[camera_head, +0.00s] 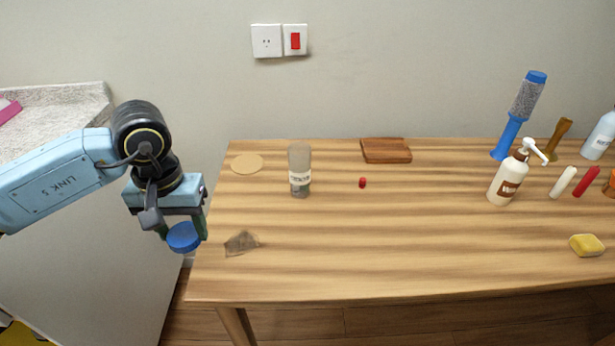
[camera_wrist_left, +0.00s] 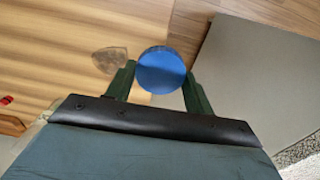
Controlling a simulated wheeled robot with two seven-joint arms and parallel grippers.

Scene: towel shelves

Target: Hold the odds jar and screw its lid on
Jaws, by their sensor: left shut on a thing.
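The odds jar (camera_head: 300,172), a clear cylinder with a white label, stands upright on the table, left of its middle, and no lid shows on it. My left gripper (camera_head: 184,235) is shut on a round blue lid (camera_head: 183,238), left of the table's left edge in the head view. The lid also shows between the fingers in the left wrist view (camera_wrist_left: 161,70). The jar is to the right of and beyond the gripper, well apart from it. My right gripper is in neither view.
The wooden table (camera_head: 330,265) has a round tan disc (camera_head: 247,164), a grey-brown flat piece (camera_head: 241,243), a wooden board (camera_head: 386,150) and a small red item (camera_head: 362,183). A pump bottle (camera_head: 508,180), blue brush (camera_head: 520,115) and yellow sponge (camera_head: 586,245) are at right. The front middle is clear.

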